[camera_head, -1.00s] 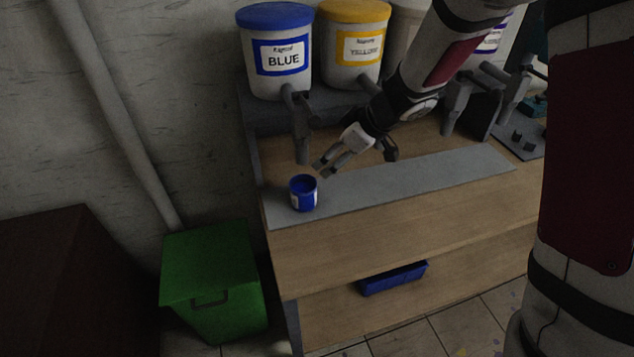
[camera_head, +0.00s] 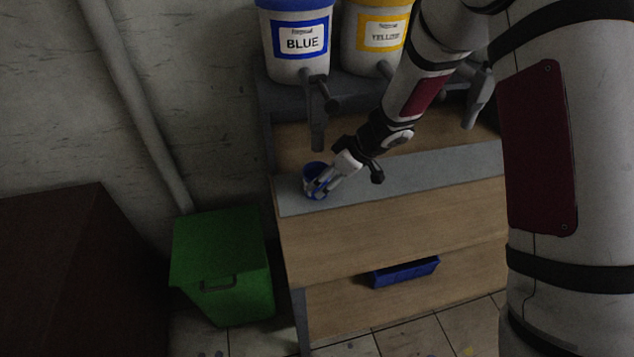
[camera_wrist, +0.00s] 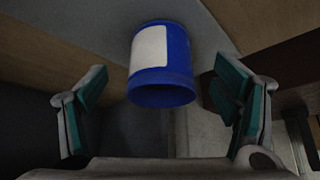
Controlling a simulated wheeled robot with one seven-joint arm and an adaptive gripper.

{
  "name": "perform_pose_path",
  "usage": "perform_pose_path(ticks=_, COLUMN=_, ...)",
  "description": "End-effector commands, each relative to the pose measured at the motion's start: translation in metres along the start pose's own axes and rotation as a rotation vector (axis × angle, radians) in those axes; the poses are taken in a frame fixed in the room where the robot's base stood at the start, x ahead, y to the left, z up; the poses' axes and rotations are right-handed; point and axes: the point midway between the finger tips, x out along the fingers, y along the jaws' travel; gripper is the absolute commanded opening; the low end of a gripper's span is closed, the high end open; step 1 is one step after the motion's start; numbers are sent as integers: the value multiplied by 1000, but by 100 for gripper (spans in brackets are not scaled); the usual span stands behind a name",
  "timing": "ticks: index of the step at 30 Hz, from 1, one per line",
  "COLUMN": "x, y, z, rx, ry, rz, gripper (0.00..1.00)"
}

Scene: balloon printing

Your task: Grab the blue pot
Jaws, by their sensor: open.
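The blue pot (camera_head: 313,168) is a small blue cup with a white label, standing on the grey strip (camera_head: 440,166) at the left end of the wooden bench. My gripper (camera_head: 321,187) is right at the pot in the head view, and its fingers hide part of it. In the wrist view the pot (camera_wrist: 161,62) lies between and a little beyond the two open fingers (camera_wrist: 160,112), with clear gaps on both sides. Its open rim faces the camera. The teal finger pads do not appear to touch it.
A large container labelled BLUE (camera_head: 296,42) and one labelled YELLOW (camera_head: 376,38) stand on the raised shelf behind, with taps hanging down. A green bin (camera_head: 222,265) stands left of the bench. A blue tray (camera_head: 404,272) lies on the lower shelf.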

Motion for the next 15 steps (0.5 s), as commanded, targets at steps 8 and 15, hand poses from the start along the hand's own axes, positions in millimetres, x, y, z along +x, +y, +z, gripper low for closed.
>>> perform_pose_path(ticks=8, x=36, y=-1, z=-3, rx=1, ry=-1, rz=0, gripper=82)
perform_pose_path(ticks=15, x=40, y=-2, z=-3, rx=1, ry=-1, rz=0, gripper=82)
